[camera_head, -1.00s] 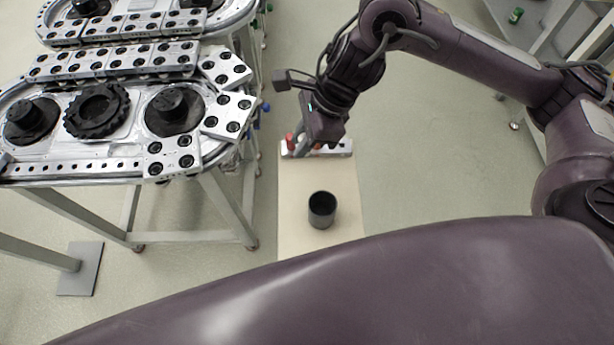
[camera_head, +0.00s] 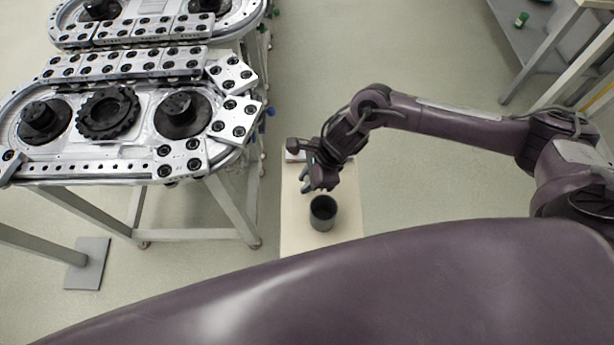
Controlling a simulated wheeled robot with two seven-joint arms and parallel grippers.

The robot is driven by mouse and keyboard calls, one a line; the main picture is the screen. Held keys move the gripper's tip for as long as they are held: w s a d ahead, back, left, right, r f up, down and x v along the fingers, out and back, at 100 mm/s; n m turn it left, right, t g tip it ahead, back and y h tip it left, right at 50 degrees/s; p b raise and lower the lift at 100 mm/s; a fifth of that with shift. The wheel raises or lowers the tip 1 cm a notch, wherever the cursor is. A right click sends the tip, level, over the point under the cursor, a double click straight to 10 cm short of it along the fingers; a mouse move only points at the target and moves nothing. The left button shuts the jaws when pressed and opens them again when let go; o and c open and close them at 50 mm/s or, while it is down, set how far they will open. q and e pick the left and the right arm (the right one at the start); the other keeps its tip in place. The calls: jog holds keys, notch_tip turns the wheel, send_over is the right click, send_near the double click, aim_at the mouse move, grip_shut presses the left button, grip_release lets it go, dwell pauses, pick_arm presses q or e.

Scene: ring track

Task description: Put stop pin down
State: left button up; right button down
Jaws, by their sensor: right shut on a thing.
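My right gripper (camera_head: 307,187) points down over the beige board (camera_head: 300,239). It is shut on the stop pin, which is too small and too covered by the fingers to make out. The gripper is just behind and slightly left of a black open cup (camera_head: 322,214) standing upright on the board. Whether the fingers are above the board or touching it, I cannot tell. My left gripper is not in view.
A metal block (camera_head: 293,156) lies at the board's far end, partly hidden by my right arm. The ring track (camera_head: 130,139) with plates and black hubs stands on a frame at the left. A shelf is at the far right.

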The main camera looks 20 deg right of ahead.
jog(key=shift+f, duration=0.15)
jog(key=c, duration=1.3)
grip_release()
jog(key=shift+r, duration=0.35)
jog(key=shift+w+d+r, duration=0.1)
jog(key=shift+d+r, duration=0.1)
jog(key=shift+r, duration=0.05)
jog(key=b+v, duration=0.2)
jog(key=v, duration=0.9)
jog(key=shift+r+b, duration=0.1)
jog(key=shift+b, duration=0.25)
